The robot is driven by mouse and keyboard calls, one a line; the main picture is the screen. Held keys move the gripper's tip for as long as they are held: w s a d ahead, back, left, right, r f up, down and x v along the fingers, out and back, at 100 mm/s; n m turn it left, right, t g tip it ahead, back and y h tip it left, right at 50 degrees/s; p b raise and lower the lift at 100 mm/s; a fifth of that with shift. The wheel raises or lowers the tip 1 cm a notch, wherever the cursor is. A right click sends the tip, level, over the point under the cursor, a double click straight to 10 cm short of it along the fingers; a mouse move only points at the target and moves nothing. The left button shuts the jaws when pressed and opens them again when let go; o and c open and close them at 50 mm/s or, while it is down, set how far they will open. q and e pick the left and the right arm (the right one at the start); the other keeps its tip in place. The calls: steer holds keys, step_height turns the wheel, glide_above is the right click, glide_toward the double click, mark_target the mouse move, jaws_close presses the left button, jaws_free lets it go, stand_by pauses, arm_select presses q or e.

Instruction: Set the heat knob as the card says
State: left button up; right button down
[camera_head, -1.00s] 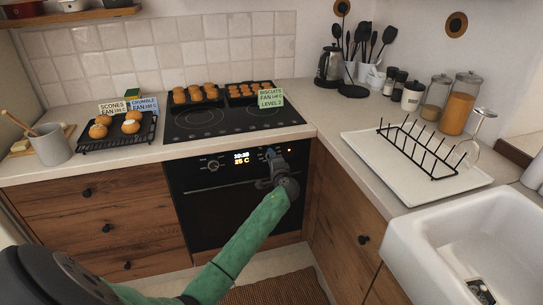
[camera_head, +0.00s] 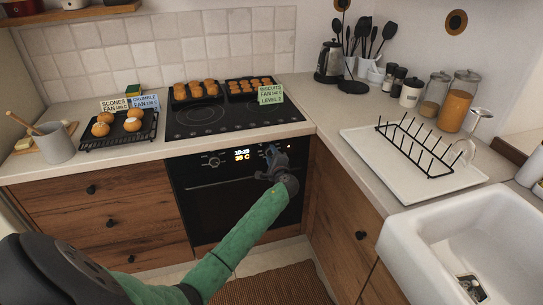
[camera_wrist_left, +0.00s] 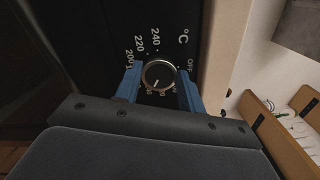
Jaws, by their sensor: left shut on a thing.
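The oven's heat knob (camera_wrist_left: 158,76) is a round dark knob with a silver rim. The left wrist view shows a temperature dial, with 200, 220, 240 and OFF readable around it. Its light mark points down, slightly left, in that view. My left gripper (camera_head: 270,154) is shut on the knob, one blue finger on each side. The oven display (camera_head: 242,155) is lit; its lower line seems to read 35 C. The green card (camera_head: 271,95) reads BISCUITS, FAN, LEVEL 2; its temperature is too small to be sure. My right gripper is not in view.
A SCONES card (camera_head: 114,105) and a blue CRUMBLE card (camera_head: 145,102) stand behind buns on a black rack (camera_head: 92,142). Two trays of baked goods sit on the hob (camera_head: 200,121). A second oven knob (camera_head: 214,162) is left of the display. The sink (camera_head: 440,235) is at right.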

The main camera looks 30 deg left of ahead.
arm_select(q)
steer(key=o, duration=1)
steer(key=shift+d, duration=0.1)
steer(key=shift+s+d+f, duration=0.15)
steer(key=shift+s+d, duration=0.05)
steer(key=b+v, duration=0.1)
steer(key=v, duration=0.6)
steer(key=shift+b, duration=0.4)
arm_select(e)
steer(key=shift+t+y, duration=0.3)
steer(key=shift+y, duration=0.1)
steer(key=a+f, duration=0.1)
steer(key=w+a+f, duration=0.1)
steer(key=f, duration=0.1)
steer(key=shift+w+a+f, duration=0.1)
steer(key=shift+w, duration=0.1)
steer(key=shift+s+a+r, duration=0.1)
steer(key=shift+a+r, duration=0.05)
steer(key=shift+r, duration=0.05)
